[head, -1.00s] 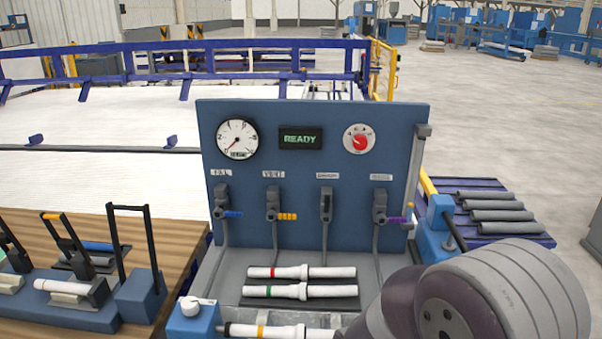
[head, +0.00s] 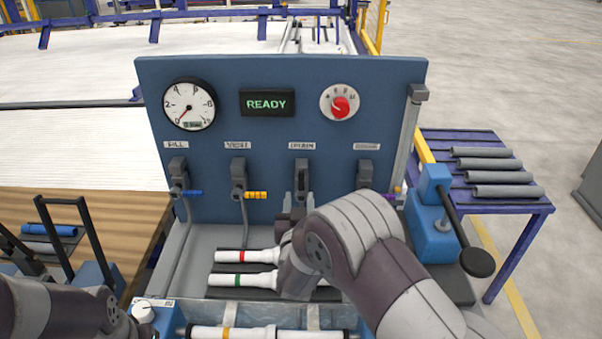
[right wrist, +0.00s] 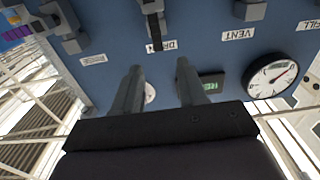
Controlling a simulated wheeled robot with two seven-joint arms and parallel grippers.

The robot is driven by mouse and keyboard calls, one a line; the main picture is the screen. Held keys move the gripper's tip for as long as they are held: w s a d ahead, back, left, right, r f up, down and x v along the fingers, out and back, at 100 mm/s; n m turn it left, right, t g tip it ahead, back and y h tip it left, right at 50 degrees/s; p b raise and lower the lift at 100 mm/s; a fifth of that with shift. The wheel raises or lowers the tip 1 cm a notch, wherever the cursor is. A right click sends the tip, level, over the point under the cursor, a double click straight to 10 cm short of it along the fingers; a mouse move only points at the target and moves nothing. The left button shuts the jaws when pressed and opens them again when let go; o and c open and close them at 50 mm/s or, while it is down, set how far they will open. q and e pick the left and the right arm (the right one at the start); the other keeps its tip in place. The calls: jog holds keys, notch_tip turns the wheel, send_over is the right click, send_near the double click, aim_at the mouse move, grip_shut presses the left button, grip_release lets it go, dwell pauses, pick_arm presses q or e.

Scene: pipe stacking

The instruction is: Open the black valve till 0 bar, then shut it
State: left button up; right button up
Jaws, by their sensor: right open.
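The black valve (head: 302,172), third from the left on the blue panel, has the label that seems to read DRAIN above it.
Blue-handled (head: 179,180) and yellow-handled (head: 240,183) valves stand left of the black one. A purple handle (head: 391,197) is to its right, partly behind my arm. White pipes (head: 240,281) lie below the panel. A display (head: 267,103) reads READY.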

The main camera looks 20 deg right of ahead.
aim_at(301, 179)
jog(key=x, duration=0.3)
jog(key=p+x, duration=0.1)
jog(key=x, duration=0.2)
jog(key=f+x, duration=0.1)
jog(key=x, duration=0.2)
jog(key=shift+w+d, duration=0.1)
jog(key=shift+d, duration=0.1)
jog(key=shift+w+r, duration=0.25)
jog(key=shift+w, duration=0.05)
jog(key=shift+w+d+f, duration=0.15)
jog(key=shift+w+f, duration=0.05)
jog(key=shift+w, duration=0.1)
grip_shut()
